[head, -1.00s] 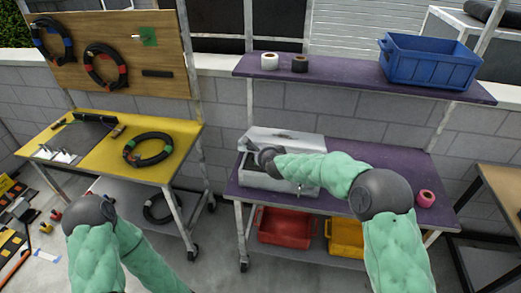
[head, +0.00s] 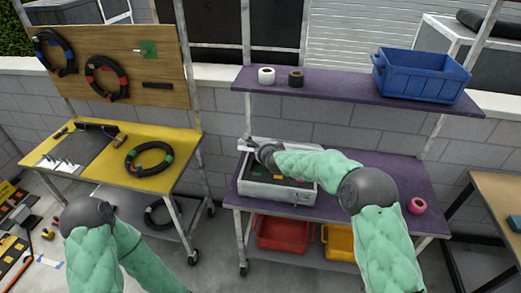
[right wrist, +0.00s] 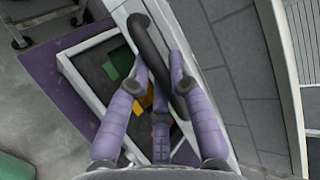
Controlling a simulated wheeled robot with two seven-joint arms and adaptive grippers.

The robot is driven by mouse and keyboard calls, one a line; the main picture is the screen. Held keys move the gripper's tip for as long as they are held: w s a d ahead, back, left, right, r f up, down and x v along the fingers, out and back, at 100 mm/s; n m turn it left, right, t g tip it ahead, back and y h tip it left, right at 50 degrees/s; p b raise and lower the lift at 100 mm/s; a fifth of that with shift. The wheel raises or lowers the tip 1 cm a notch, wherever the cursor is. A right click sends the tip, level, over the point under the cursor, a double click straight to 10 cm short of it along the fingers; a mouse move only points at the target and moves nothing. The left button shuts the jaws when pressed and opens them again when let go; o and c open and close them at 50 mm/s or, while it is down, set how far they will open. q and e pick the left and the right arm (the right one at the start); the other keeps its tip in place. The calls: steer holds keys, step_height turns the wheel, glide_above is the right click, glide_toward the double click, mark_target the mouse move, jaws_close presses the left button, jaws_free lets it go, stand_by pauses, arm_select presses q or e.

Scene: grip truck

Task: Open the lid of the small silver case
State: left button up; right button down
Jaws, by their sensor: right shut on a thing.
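The silver case (head: 268,190) stands on the purple bench top. Its lid (head: 300,146) is raised at the back, and the inside shows dark with green, yellow and red items. In the right wrist view the case's rim (right wrist: 84,98) frames these items, beside the pale lid (right wrist: 190,58). My right gripper (head: 246,141) is at the lid's left end, partly hidden by its wrist. In the right wrist view its purple fingers (right wrist: 157,68) are closed around a black curved handle (right wrist: 146,38) by the lid. My left gripper is out of view; only the left arm shows.
The purple upper shelf (head: 340,96) hangs above and behind the case and holds a blue crate (head: 420,78) and two tape rolls. A pink roll (head: 417,206) lies right on the bench (head: 385,172). Red (head: 283,232) and yellow (head: 341,240) bins sit below. A yellow table (head: 185,155) stands left.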

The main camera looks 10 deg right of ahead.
steer(key=shift+r, duration=0.1)
steer(key=c, duration=1.1)
jaws_free()
steer(key=shift+s, duration=0.1)
steer(key=v, duration=1.2)
